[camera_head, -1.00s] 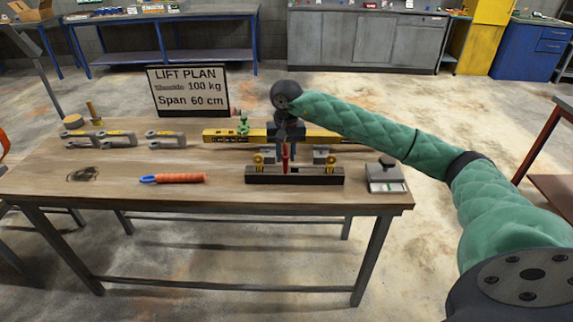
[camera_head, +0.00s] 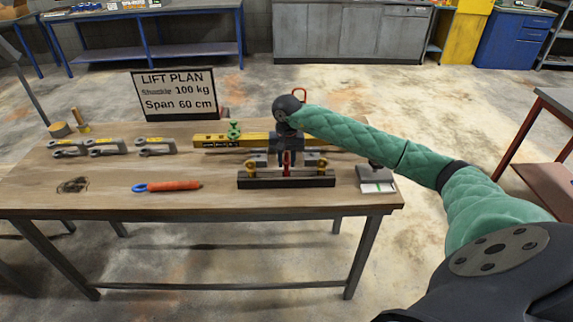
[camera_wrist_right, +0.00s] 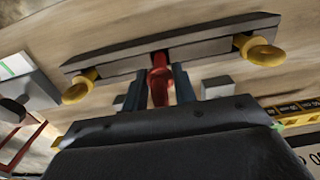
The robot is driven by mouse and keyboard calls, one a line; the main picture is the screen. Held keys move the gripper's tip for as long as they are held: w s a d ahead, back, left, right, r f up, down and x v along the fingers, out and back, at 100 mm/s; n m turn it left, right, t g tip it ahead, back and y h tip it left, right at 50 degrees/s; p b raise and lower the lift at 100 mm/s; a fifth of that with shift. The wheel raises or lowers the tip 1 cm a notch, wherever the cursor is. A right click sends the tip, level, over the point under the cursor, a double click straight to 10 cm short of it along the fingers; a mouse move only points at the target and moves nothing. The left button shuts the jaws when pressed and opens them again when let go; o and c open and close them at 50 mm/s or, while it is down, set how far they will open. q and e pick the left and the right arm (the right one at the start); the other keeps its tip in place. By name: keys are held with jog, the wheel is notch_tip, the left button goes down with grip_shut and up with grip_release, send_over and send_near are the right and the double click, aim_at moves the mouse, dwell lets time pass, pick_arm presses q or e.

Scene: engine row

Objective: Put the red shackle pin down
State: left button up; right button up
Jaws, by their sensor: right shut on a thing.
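The red shackle pin (camera_head: 287,158) stands roughly upright between the fingers of my right gripper (camera_head: 287,150). It is at the middle of a dark rack (camera_head: 286,182) near the front right of the workbench. In the wrist view the red pin (camera_wrist_right: 159,82) shows between the two dark fingers, its far end at the rack's edge. I cannot tell whether it is in the rack or just above it. A yellow pin stands on each side, left (camera_head: 253,167) and right (camera_head: 321,164). My left gripper is not in view.
A yellow beam (camera_head: 215,140) lies behind the rack. A grey block (camera_head: 376,183) stands at right. Several grey shackles (camera_head: 108,146), a coral-handled tool (camera_head: 172,186) and a sign (camera_head: 174,95) are to the left.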

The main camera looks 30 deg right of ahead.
aim_at(286, 176)
jog(key=shift+f+p, duration=0.45)
jog(key=shift+f, duration=0.95)
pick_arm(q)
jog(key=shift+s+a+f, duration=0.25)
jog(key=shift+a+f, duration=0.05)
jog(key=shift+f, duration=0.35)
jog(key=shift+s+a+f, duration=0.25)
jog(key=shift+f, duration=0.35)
pick_arm(e)
jog(key=shift+f, duration=0.1)
jog(key=o, duration=1.1)
jog(key=shift+c, duration=0.2)
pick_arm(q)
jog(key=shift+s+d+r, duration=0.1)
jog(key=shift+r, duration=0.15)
pick_arm(e)
jog(key=shift+r, duration=0.2)
